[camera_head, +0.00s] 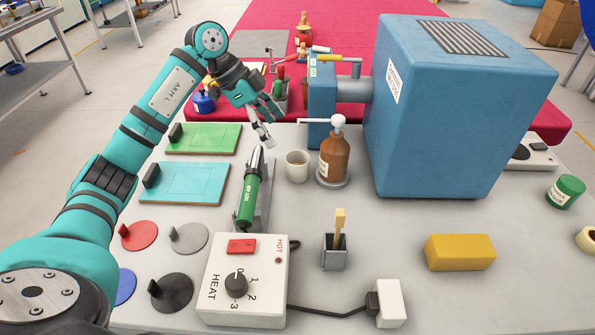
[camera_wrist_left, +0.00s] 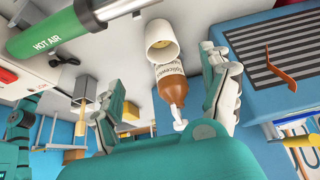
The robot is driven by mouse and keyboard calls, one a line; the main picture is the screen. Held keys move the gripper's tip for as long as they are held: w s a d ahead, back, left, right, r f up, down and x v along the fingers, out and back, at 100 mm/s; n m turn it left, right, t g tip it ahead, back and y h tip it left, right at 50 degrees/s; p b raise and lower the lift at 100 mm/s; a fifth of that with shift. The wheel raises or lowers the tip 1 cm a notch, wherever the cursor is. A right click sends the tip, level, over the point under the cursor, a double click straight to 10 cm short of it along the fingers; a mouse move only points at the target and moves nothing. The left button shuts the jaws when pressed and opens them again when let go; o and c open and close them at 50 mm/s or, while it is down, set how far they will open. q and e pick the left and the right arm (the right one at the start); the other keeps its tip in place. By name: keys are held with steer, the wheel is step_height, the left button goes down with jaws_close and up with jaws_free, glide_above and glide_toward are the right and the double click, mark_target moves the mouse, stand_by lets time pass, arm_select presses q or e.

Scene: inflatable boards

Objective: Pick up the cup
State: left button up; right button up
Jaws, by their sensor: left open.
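The cup (camera_head: 297,166) is a small off-white cup, upright on the grey table just left of a brown pump bottle (camera_head: 334,158). It also shows in the left wrist view (camera_wrist_left: 161,52), at the top middle, with the bottle (camera_wrist_left: 172,88) close to it. My left gripper (camera_head: 268,128) is open and empty, above the table's far edge, up and left of the cup and apart from it. In the left wrist view its two fingers (camera_wrist_left: 163,75) are spread wide, with the cup and bottle showing between them. My right gripper is not in view.
A green hot air tool (camera_head: 249,198) stands in a holder left of the cup. A big blue machine (camera_head: 460,110) stands right of the bottle. A heater box (camera_head: 245,285) and a small metal holder (camera_head: 335,253) are nearer. Bare table lies in front of the cup.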

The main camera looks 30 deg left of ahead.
arm_select(q)
glide_above(297, 161)
steer(key=s, duration=0.3)
steer(key=f, duration=0.7)
steer(key=shift+s+a+f, duration=0.1)
steer(key=shift+a, duration=0.15)
steer(key=shift+a+x, duration=0.15)
steer(key=shift+x, duration=1.15)
steer(key=shift+a+x, duration=0.2)
steer(key=shift+x, duration=1.15)
steer(key=shift+f, duration=0.1)
steer(key=c, duration=1.4)
steer(key=shift+p, duration=0.35)
steer(key=shift+r+p, duration=0.7)
steer(key=shift+p, duration=0.1)
steer(key=a, duration=0.2)
steer(key=w+a, duration=0.1)
steer(key=a, duration=0.2)
steer(key=w+a, duration=0.1)
steer(key=a, duration=0.1)
steer(key=shift+w+a+f, duration=0.1)
steer(key=shift+w+a, duration=0.05)
steer(key=shift+w+a+r, duration=0.1)
steer(key=shift+a+r, duration=0.15)
steer(key=shift+a, duration=0.05)
step_height(297, 161, up, 13)
steer(key=p, duration=1.4)
steer(key=shift+d+r, duration=0.1)
